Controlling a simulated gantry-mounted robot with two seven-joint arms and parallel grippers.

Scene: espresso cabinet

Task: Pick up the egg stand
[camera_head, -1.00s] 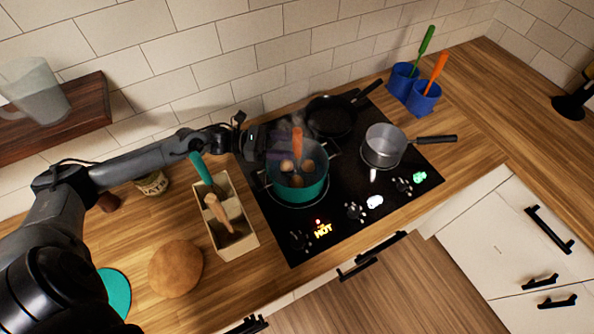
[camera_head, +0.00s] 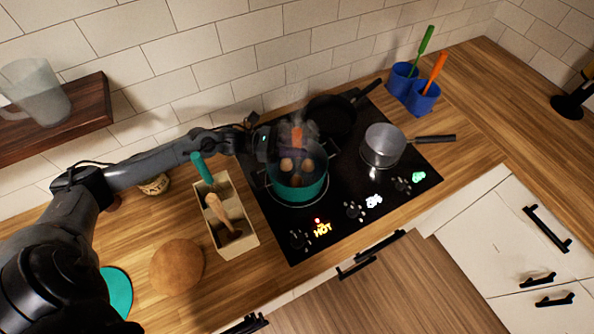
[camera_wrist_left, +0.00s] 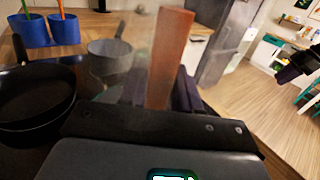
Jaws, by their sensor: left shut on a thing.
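The egg stand has an upright orange handle (camera_head: 297,138) with brown eggs (camera_head: 287,164) around its foot. It is inside the teal pot (camera_head: 299,190) on the cooktop, and steam blurs it. My left gripper (camera_head: 292,146) is shut on the handle above the eggs, reaching in from the left over the pot rim. In the left wrist view the handle (camera_wrist_left: 168,60) rises between the dark fingers. The stand's base is hidden in the pot. My right gripper is not in the head view.
A black pan (camera_head: 330,115) and a grey saucepan (camera_head: 384,146) share the black cooktop. A wooden box (camera_head: 243,243) with utensils stands left of it. Blue cups (camera_head: 423,98) stand at back right. A HOT sign glows in front.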

